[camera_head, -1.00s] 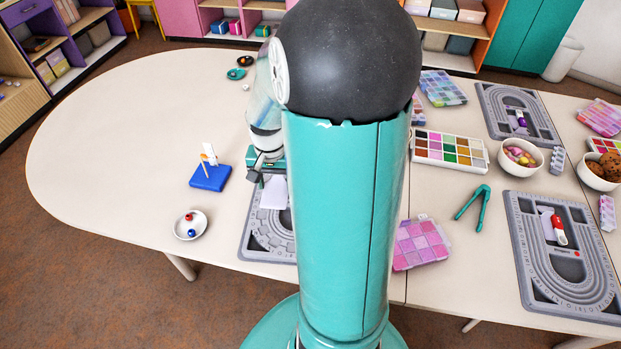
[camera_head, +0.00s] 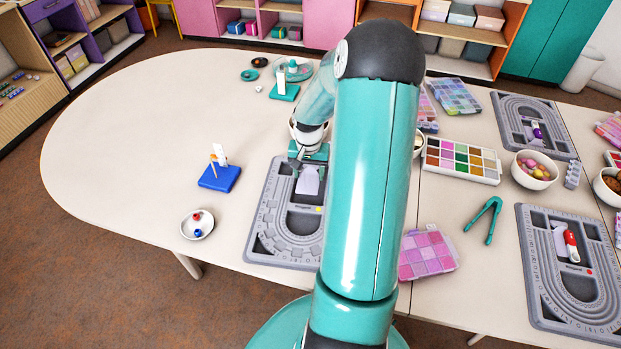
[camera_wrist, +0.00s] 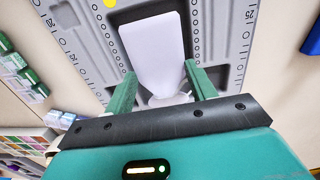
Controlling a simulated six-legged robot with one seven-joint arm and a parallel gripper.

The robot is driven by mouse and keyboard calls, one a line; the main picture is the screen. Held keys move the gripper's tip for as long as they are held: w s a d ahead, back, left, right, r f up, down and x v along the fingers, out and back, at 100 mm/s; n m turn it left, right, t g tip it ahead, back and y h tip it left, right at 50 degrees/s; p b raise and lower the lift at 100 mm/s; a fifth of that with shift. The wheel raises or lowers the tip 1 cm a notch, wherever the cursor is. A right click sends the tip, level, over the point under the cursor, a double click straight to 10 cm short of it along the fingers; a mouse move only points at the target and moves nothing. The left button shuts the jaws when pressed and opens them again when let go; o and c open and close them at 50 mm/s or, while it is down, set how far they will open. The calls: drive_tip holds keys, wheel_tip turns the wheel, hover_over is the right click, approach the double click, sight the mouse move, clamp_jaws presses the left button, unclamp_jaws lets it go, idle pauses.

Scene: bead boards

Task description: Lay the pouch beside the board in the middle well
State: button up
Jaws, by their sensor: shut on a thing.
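The pouch (camera_head: 308,182) is pale white-lavender and hangs from my gripper (camera_head: 306,160) over the upper well area of the grey bead board (camera_head: 277,238). In the wrist view my gripper (camera_wrist: 162,92) is shut on the pouch's narrow neck, between two green fingers. The pouch's wide body (camera_wrist: 155,45) points away over the board's recess (camera_wrist: 128,20), between the numbered scales. I cannot tell whether the pouch touches the well floor. My arm hides the board's right side in the head view.
A blue stand with pegs (camera_head: 219,178) and a white dish of beads (camera_head: 196,225) are left of the board. A pink bead box (camera_head: 427,254) lies to its right. Two more boards (camera_head: 540,300) (camera_head: 512,103) lie further right, with pouches in their wells. The table's left is clear.

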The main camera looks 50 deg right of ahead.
sight(310, 176)
drive_tip(key=shift+w+d+f, duration=0.1)
drive_tip(key=shift+d+f, duration=0.25)
drive_tip(key=shift+f, duration=1.65)
drive_tip(key=shift+f, duration=0.2)
drive_tip(key=o, duration=0.7)
